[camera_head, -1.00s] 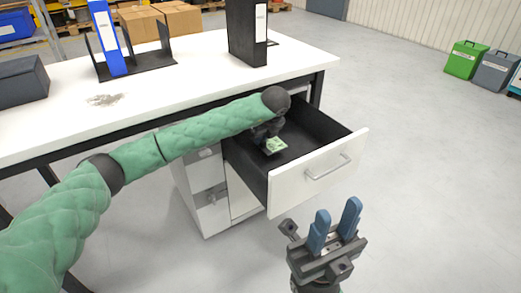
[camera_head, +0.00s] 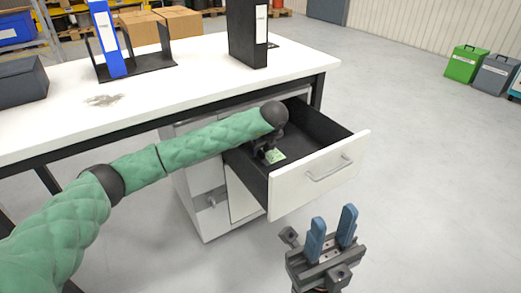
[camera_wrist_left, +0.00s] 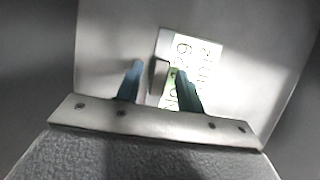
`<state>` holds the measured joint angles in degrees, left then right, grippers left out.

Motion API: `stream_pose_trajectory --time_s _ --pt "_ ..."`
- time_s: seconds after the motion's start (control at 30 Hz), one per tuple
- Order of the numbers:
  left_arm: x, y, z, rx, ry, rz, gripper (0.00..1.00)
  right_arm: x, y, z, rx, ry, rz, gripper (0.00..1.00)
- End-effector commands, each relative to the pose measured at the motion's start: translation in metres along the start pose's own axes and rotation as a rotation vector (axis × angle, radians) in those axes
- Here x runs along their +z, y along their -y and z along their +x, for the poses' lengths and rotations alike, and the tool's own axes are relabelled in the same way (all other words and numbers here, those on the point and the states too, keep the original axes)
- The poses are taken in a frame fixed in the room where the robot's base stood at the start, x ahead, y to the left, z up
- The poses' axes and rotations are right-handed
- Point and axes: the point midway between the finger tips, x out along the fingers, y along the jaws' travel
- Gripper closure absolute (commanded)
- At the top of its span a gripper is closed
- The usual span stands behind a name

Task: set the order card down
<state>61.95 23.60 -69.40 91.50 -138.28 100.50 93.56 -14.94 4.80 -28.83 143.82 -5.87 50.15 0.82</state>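The order card (camera_head: 274,157), pale with a green part, is low inside the open drawer (camera_head: 318,176), at the drawer floor as far as I can tell. It shows in the left wrist view (camera_wrist_left: 204,60) with printed characters, partly hidden by a finger. My left gripper (camera_head: 268,150) reaches down into the drawer over the card. Its blue fingers (camera_wrist_left: 160,75) stand apart, with a grey upright piece between them and narrow gaps on both sides. My right gripper (camera_head: 331,232) is open and empty in front of the drawer.
The white desk (camera_head: 200,75) stands above the drawer. On it are a blue binder (camera_head: 107,40) in a black rack, a black binder (camera_head: 246,35) and a dark box (camera_head: 22,82). Green (camera_head: 465,63) and grey bins (camera_head: 495,71) stand far right. The floor right of the drawer is clear.

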Motion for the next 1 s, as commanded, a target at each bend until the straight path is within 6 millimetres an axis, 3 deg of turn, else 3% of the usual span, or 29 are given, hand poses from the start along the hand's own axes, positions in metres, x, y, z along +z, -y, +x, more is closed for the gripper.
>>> stream_pose_trajectory --time_s 0.43,0.83,1.0 --pt "0.001 0.000 -0.009 -0.001 0.000 0.000 0.63 0.000 -0.001 0.005 0.006 -0.006 0.000 0.67" --pt "0.002 0.001 -0.065 -0.003 0.001 0.001 0.63 -0.004 -0.005 0.023 0.028 -0.029 0.012 0.67" --pt "0.001 0.000 -0.077 0.000 0.000 0.000 0.63 -0.005 -0.005 0.025 0.033 -0.033 0.014 0.67"
